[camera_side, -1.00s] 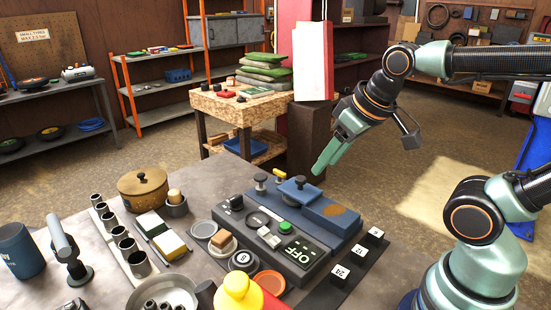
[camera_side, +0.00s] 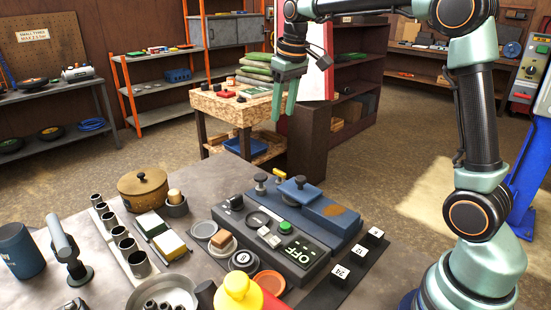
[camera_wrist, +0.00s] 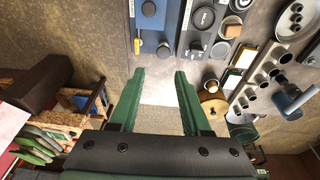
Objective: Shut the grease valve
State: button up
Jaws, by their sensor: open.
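My gripper (camera_side: 284,112) is open and empty, pointing down, high behind the blue unit (camera_side: 318,209) on the bench. In the wrist view its two green fingers (camera_wrist: 159,75) are spread with nothing between them. A small yellow lever (camera_side: 279,174) is at the back of the blue unit, beside a dark round knob (camera_side: 260,179); which part is the grease valve is not labelled. The wrist view shows the yellow lever (camera_wrist: 137,44) beyond the left fingertip and the dark knob (camera_wrist: 164,50) near it.
A dark panel marked OFF (camera_side: 297,253) with a green button adjoins the blue unit. A lidded brown pot (camera_side: 143,190), a row of metal cups (camera_side: 122,240) and a yellow bottle (camera_side: 238,292) stand to the left and front. A wooden table (camera_side: 222,110) is behind.

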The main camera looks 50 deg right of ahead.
jog(key=w+d+f+g, duration=0.1)
jog(key=w+d+f, duration=0.3)
jog(key=w+f, duration=0.1)
jog(key=g, duration=0.1)
send_over(280, 171)
notch_tip(280, 171, down, 6)
notch_tip(280, 171, down, 12)
jog(key=shift+a+r, duration=0.1)
grip_shut()
